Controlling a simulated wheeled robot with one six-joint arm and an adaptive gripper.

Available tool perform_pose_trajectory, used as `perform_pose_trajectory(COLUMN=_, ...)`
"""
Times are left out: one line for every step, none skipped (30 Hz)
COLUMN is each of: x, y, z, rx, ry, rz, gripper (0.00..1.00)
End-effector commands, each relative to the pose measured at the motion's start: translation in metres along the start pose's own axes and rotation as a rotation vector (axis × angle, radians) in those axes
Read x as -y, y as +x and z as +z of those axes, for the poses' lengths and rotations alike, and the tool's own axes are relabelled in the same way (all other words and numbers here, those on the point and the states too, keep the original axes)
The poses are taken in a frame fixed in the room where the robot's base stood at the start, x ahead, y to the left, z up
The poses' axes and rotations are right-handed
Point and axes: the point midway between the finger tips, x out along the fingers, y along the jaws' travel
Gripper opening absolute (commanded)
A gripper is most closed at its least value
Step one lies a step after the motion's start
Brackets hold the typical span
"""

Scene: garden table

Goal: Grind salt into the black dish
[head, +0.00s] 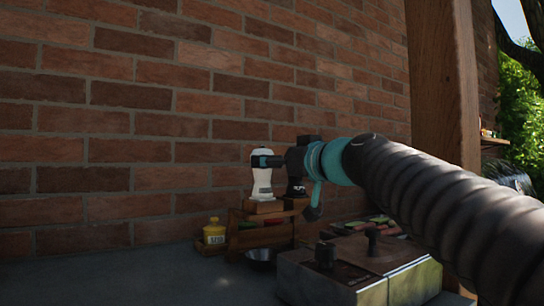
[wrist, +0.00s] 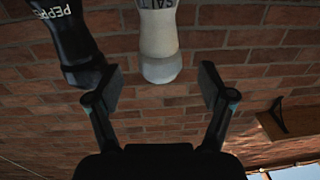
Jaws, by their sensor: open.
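The white salt mill (head: 262,182) stands upright on a wooden rack, with its lettering visible. In the wrist view the salt mill (wrist: 160,40) appears upside down, its narrow end at the open jaws. My gripper (head: 268,161) is at the mill's upper part, coming from the right. In the wrist view my gripper (wrist: 160,82) has its fingers spread on both sides of the mill with gaps. The black pepper mill (head: 296,188) stands just right of it, partly behind my gripper; it also shows in the wrist view (wrist: 72,35). A small dark bowl (head: 262,256), perhaps the black dish, sits below the rack.
The wooden rack (head: 262,237) holds several small items. A yellow jar (head: 214,232) stands left of it. A box-like grill (head: 345,280) with dark knobs fills the front right. A brick wall (head: 110,120) is close behind. The table's left (head: 110,280) is clear.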

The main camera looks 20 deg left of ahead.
Motion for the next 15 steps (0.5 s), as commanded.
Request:
perform_pose_trajectory(x=0.0, y=0.01, z=-0.002, rx=0.001, ry=0.001, rz=-0.001, gripper=0.81)
perform_pose_trajectory(x=0.0, y=0.015, z=-0.002, rx=0.001, ry=0.001, rz=-0.001, gripper=0.81)
perform_pose_trajectory(x=0.0, y=0.021, z=-0.002, rx=0.001, ry=0.001, rz=-0.001, gripper=0.81)
perform_pose_trajectory(x=0.0, y=0.025, z=-0.002, rx=0.001, ry=0.001, rz=-0.001, gripper=0.81)
perform_pose_trajectory(x=0.0, y=0.029, z=-0.002, rx=0.001, ry=0.001, rz=0.0, gripper=0.81)
perform_pose_trajectory(x=-0.001, y=0.034, z=-0.002, rx=0.001, ry=0.002, rz=0.001, gripper=0.81)
perform_pose_trajectory(x=-0.001, y=0.037, z=-0.002, rx=0.001, ry=0.001, rz=0.001, gripper=0.81)
perform_pose_trajectory(x=-0.001, y=0.039, z=-0.002, rx=0.0, ry=0.001, rz=0.001, gripper=0.81)
perform_pose_trajectory(x=-0.001, y=0.042, z=-0.002, rx=0.0, ry=0.001, rz=0.002, gripper=0.81)
perform_pose_trajectory(x=-0.001, y=0.044, z=-0.001, rx=0.0, ry=0.001, rz=0.002, gripper=0.81)
perform_pose_trajectory(x=-0.001, y=0.046, z=-0.001, rx=0.0, ry=0.001, rz=0.002, gripper=0.81)
perform_pose_trajectory(x=-0.001, y=0.047, z=-0.001, rx=0.0, ry=0.001, rz=0.002, gripper=0.81)
perform_pose_trajectory(x=-0.001, y=0.048, z=0.0, rx=0.0, ry=0.001, rz=0.002, gripper=0.81)
perform_pose_trajectory(x=-0.001, y=0.049, z=0.0, rx=0.0, ry=0.001, rz=0.003, gripper=0.81)
perform_pose_trajectory(x=-0.001, y=0.049, z=0.0, rx=0.0, ry=0.001, rz=0.003, gripper=0.81)
